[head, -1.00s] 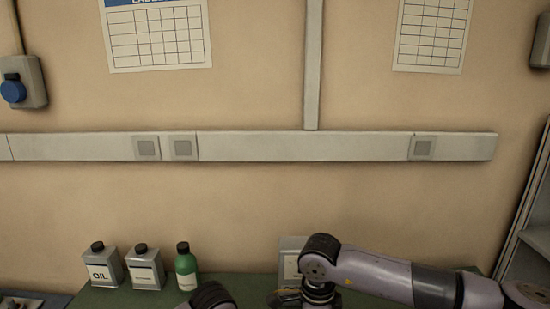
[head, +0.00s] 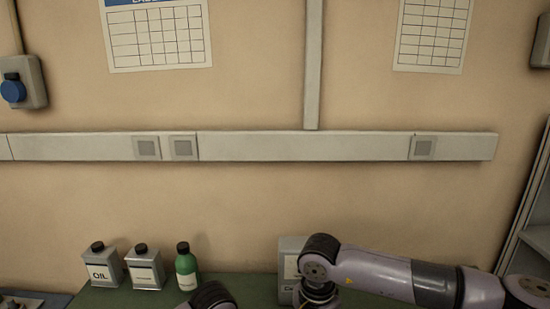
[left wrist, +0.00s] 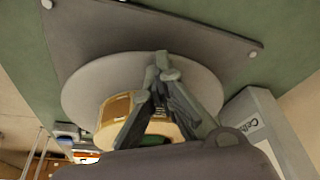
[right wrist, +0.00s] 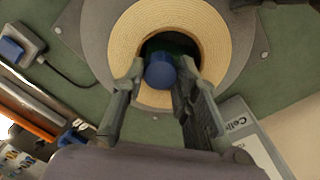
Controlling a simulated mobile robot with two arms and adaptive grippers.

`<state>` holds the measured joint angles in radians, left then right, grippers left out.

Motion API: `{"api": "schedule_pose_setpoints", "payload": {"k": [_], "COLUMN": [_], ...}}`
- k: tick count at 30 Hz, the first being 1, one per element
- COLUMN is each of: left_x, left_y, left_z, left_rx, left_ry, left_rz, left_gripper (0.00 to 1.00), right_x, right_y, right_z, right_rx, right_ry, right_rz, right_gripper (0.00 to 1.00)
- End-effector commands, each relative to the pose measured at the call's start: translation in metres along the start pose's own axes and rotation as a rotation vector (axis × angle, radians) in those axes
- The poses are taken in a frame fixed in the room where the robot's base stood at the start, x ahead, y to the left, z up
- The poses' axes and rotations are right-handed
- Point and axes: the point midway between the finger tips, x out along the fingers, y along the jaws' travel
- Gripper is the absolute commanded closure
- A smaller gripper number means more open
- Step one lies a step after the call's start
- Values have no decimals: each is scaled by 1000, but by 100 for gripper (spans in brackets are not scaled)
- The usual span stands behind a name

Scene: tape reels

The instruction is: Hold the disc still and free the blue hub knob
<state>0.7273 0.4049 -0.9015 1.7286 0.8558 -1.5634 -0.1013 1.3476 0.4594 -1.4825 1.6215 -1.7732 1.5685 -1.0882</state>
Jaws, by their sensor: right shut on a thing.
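The grey disc (left wrist: 88,88) lies flat above a dark plate in the left wrist view, and it also shows in the right wrist view (right wrist: 96,30). A tan tape ring (right wrist: 118,45) sits on it. The blue hub knob (right wrist: 160,72) stands in the ring's dark centre hole. My right gripper (right wrist: 159,72) has its fingers on either side of the knob and is shut on it. My left gripper (left wrist: 165,70) has its fingertips together over the disc, near its rim; whether they touch it is unclear. The head view shows neither gripper's fingertips.
A grey box marked "Cello" (right wrist: 250,140) stands close beside the disc. The head view shows two oil cans (head: 102,266) (head: 145,268) and a green bottle (head: 186,268) at the back of the green bench. A blue-topped grey box with a cable (right wrist: 20,42) lies nearby.

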Motion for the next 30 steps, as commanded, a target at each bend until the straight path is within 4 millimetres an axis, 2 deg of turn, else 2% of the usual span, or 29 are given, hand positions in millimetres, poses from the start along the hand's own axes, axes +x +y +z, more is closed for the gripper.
{"api": "schedule_pose_setpoints", "payload": {"k": [1, 15, 16, 17, 18, 21, 30], "left_x": [6, 6, 6, 6, 6, 6, 6], "left_y": [4, 5, 5, 5, 5, 5, 4], "left_z": [2, 2, 2, 2, 2, 2, 3], "left_rx": [0, 0, 0, 0, 0, 1, 1], "left_ry": [-5, -6, -6, -6, -6, -6, -9], "left_rz": [11, 11, 11, 11, 11, 11, 10], "left_gripper": [100, 100, 100, 100, 100, 100, 100], "right_x": [2, 3, 3, 3, 3, 2, 2], "right_y": [1, 1, 1, 1, 1, 1, 1], "right_z": [6, 5, 6, 6, 6, 5, 2], "right_rx": [-75, -696, -718, -729, -725, -721, -695], "right_ry": [-10, -11, -11, -11, -12, -10, -4], "right_rz": [3, 1, 1, 1, 1, 1, 1], "right_gripper": [97, 97, 97, 72, 69, 63, 63]}}
